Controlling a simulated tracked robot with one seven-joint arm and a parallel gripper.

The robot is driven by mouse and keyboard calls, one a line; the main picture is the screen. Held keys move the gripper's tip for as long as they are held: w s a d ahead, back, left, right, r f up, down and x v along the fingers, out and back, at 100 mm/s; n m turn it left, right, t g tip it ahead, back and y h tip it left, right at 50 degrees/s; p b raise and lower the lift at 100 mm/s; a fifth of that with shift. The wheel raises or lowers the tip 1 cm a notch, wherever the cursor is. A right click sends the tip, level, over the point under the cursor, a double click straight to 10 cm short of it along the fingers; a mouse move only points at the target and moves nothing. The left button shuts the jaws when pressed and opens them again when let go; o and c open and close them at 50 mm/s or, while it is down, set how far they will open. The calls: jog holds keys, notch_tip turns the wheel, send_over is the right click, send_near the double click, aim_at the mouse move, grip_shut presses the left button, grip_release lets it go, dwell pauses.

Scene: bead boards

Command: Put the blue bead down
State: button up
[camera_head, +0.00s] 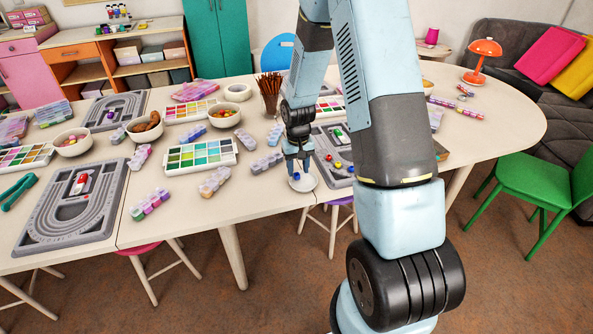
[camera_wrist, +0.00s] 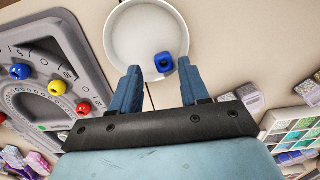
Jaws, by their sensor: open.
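The blue bead (camera_wrist: 164,62) is over the inside of a small round white dish (camera_wrist: 125,35), near the rim closest to my gripper. In the head view the bead (camera_head: 296,176) also shows at the white dish (camera_head: 308,184), below my fingertips. My gripper (camera_wrist: 159,69) is open, with one finger on each side of the bead and a gap to both. In the head view my gripper (camera_head: 298,163) points down at the dish, near the table's front edge. Whether the bead touches the dish floor is hard to tell.
A grey bead board (camera_wrist: 98,100) lies left of the dish in the wrist view, with another blue bead (camera_wrist: 20,72), a yellow bead (camera_wrist: 57,88) and a red bead (camera_wrist: 83,108). A paint palette (camera_head: 228,146) and bead boxes (camera_head: 214,180) lie left in the head view.

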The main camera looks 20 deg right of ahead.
notch_tip(320, 180, up, 11)
notch_tip(320, 180, up, 11)
jog(key=t, duration=0.2)
send_over(297, 172)
jog(key=s, duration=0.5)
jog(key=s+r+t, duration=0.2)
jog(key=s+r, duration=0.5)
jog(key=s, duration=0.4)
jog(key=s+r+t, duration=0.1)
jog(key=s+r, duration=0.7)
jog(key=s, duration=0.4)
jog(key=shift+s+r+t, duration=0.15)
jog(key=shift+r+t, duration=0.15)
jog(key=shift+t, duration=0.1)
